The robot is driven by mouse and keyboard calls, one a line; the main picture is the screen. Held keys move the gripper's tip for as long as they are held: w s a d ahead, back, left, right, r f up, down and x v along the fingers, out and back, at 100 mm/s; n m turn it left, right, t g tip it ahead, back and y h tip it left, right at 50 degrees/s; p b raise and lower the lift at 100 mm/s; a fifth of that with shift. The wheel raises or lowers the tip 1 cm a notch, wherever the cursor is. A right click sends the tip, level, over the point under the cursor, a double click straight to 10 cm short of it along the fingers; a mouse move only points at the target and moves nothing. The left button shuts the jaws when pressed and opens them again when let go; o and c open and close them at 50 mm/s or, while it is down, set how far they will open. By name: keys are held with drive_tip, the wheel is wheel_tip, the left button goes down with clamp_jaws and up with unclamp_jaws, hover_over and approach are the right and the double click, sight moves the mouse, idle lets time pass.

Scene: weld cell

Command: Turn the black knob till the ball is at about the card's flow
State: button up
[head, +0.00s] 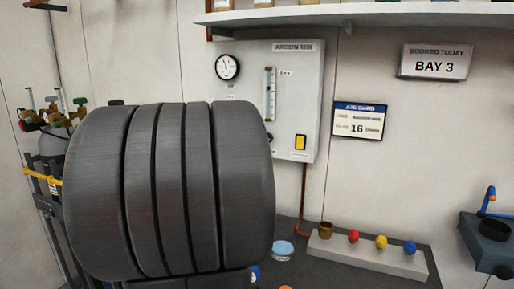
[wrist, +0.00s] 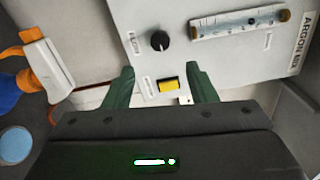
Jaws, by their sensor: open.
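The clear flow tube (wrist: 240,22) is right of the knob and also shows in the head view (head: 269,95). Its ball is too small to read for certain. The job card (head: 358,120) on the wall shows 16.
A yellow switch (wrist: 168,84) sits on the panel near my fingers. A round gauge (head: 228,67) is at the panel's upper left. Gas cylinder fittings (head: 55,108) stand at far left. A block with coloured knobs (head: 368,254) lies on the bench below. A shelf (head: 370,16) runs above.

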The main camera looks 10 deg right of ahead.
drive_tip(key=shift+v, duration=1.15)
drive_tip(key=shift+w+d, duration=0.1)
drive_tip(key=x, duration=1.3)
drive_tip(key=shift+w+d+p, duration=0.2)
drive_tip(key=shift+w+p, duration=0.1)
drive_tip(key=shift+p, duration=0.15)
drive_tip(key=shift+s+f+n+p, duration=0.1)
drive_tip(key=shift+n+p, duration=4.1)
drive_tip(key=shift+n, duration=5.2)
drive_tip(key=shift+f, duration=0.1)
